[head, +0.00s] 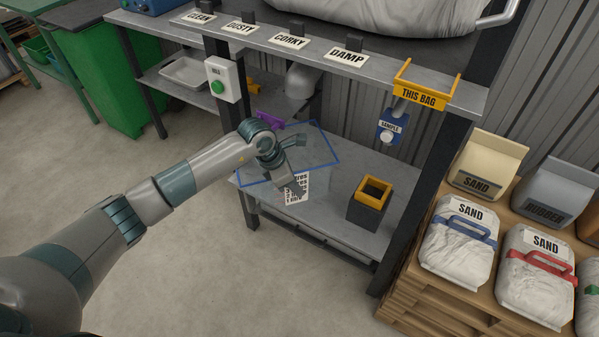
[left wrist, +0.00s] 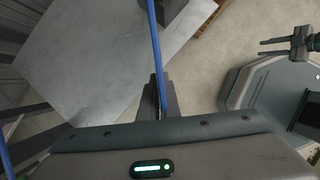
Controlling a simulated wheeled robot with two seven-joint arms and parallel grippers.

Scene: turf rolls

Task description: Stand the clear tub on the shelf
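The clear tub has see-through walls, a blue rim (head: 331,145) and a printed label. It is over the grey lower shelf (head: 345,232) in the head view; I cannot tell whether its base touches. My left gripper (head: 293,182) is at the tub's near side. In the left wrist view, the left fingers (left wrist: 161,98) are closed on the blue rim (left wrist: 154,45). My right gripper (left wrist: 272,47) shows at the upper right of that view, its two fingers apart and empty, away from the tub.
A dark box with a yellow rim (head: 374,190) stands on the shelf right of the tub. A dark post (head: 425,180) and pallet with sand bags (head: 459,240) are further right. The upper shelf edge (head: 300,45) overhangs behind.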

